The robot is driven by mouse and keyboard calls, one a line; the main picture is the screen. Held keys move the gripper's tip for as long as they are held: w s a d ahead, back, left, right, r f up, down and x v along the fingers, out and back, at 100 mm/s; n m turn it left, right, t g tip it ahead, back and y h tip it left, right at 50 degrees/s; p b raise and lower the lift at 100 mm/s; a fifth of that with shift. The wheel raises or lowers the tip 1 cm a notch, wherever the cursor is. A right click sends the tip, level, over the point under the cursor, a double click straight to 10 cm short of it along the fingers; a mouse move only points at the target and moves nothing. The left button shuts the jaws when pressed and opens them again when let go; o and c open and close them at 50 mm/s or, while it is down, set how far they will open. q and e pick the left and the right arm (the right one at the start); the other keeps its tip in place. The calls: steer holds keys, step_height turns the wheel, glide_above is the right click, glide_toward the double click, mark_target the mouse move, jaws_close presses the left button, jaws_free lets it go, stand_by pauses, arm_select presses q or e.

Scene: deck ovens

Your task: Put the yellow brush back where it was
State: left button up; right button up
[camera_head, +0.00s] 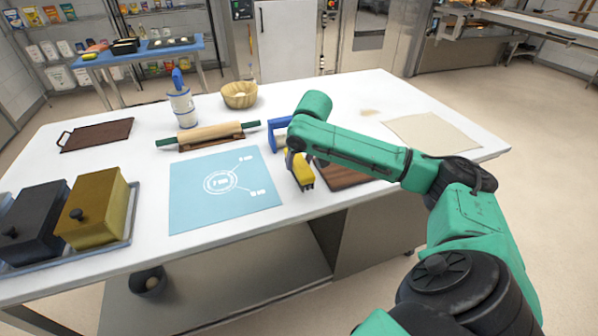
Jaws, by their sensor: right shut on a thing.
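The yellow brush (301,171) is in my right gripper (293,156), just right of the blue mat. The gripper is shut on it, though my green right arm hides much of the fingers. I cannot tell whether the brush touches the table. A dark wooden board (340,176) lies to the right of the brush, partly hidden by my arm. A blue handled thing (276,132) stands behind the brush. My left gripper is not in view.
The blue mat (189,196) lies on the white table. A rolling pin (208,133), a wooden bowl (239,95) and a white container (183,108) are behind it. Lidded pans (95,211) stand on a tray at left. A beige sheet (434,134) lies at right.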

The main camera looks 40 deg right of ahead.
step_height(320, 180, down, 4)
steer(key=shift+r, duration=0.1)
steer(key=o, duration=1.2)
steer(key=v, duration=1.2)
steer(key=shift+a+r, duration=0.1)
